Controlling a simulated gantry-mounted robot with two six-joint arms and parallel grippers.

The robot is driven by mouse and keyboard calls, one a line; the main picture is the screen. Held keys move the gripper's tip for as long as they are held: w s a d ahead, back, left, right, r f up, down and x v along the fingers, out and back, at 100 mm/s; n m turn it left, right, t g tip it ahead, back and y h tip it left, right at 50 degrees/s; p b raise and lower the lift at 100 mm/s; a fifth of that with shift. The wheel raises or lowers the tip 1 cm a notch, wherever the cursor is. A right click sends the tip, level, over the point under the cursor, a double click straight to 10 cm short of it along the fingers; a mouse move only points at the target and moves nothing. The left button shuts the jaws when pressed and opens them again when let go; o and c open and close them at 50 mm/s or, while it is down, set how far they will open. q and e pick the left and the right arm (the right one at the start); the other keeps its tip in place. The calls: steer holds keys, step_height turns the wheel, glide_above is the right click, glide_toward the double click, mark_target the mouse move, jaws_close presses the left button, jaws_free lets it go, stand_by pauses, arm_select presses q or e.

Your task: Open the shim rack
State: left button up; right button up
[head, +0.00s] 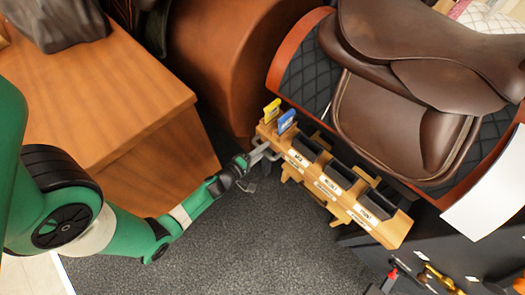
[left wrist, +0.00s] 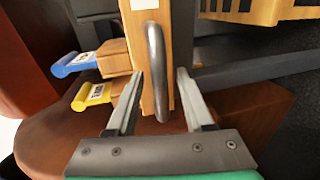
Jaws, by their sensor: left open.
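The shim rack (head: 337,190) is a long wooden rack with several dark, labelled compartments, set beside the saddle. A yellow tab (head: 271,109) and a blue tab (head: 287,121) stick up at its left end. A grey metal handle (left wrist: 156,70) is fixed to a wooden face of the rack in the left wrist view. My left gripper (head: 263,153) is at the rack's left end. In the left wrist view its open fingers (left wrist: 159,85) lie on either side of the handle, with visible gaps. My right gripper is not in view.
A brown leather saddle (head: 430,60) on a quilted pad stands behind the rack. A wooden block or bench (head: 100,90) is at the upper left. Tools (head: 440,277) hang at the lower right. Grey carpet (head: 270,240) in front of the rack is clear.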

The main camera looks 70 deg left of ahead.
arm_select(q)
jaws_close()
stand_by(1.3)
